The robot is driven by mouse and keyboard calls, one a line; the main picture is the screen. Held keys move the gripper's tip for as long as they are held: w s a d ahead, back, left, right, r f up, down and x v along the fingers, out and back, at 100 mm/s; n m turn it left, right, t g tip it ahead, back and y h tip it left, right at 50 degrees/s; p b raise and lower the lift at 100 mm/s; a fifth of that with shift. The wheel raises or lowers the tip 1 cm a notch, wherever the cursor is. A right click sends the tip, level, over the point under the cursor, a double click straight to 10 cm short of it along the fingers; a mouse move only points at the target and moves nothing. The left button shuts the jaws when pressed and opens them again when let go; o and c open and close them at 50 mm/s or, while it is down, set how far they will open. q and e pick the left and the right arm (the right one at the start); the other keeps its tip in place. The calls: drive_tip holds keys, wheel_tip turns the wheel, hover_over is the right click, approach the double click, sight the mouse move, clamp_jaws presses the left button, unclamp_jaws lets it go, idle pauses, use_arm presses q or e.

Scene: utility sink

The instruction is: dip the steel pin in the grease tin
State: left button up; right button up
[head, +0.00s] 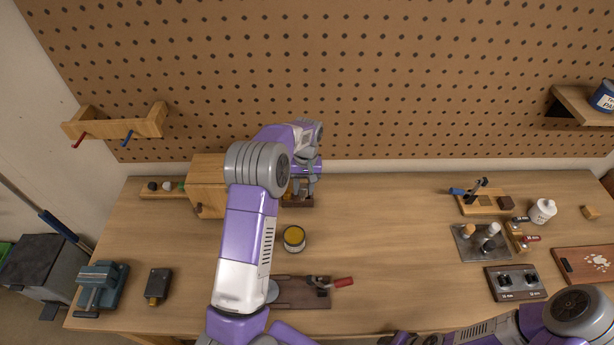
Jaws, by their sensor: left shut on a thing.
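The grease tin (294,238) is a small round open tin with yellow grease, standing on the bench just in front of my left gripper. My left gripper (302,191) is low over a small dark wooden holder (297,201) behind the tin. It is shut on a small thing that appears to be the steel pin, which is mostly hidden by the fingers. I cannot tell whether it still touches the holder. It is apart from the tin. My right gripper (398,339) is at the bottom edge, partly cut off, and its fingers are unclear.
A wooden box (207,185) stands left of my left gripper. A dark board (302,292) with a red-handled clamp lies in front of the tin. A vise (101,288) is at far left. Blocks and a steel plate (466,243) are at right. The bench middle is clear.

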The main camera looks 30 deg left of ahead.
use_arm(q)
drive_tip(key=s+d+r+g+p, duration=0.1)
drive_tip(key=s+d+r+g, duration=0.15)
drive_tip(key=s, duration=0.65)
wheel_tip(320, 180, down, 7)
drive_tip(key=b, duration=0.4)
drive_tip(key=shift+d+r, duration=0.15)
drive_tip(key=shift+r, duration=0.05)
drive_tip(key=shift+f+b, duration=0.4)
drive_tip(key=shift+f, duration=0.3)
idle(1.5)
wheel_tip(320, 180, up, 7)
drive_tip(key=p, duration=0.5)
idle(0.3)
idle(0.5)
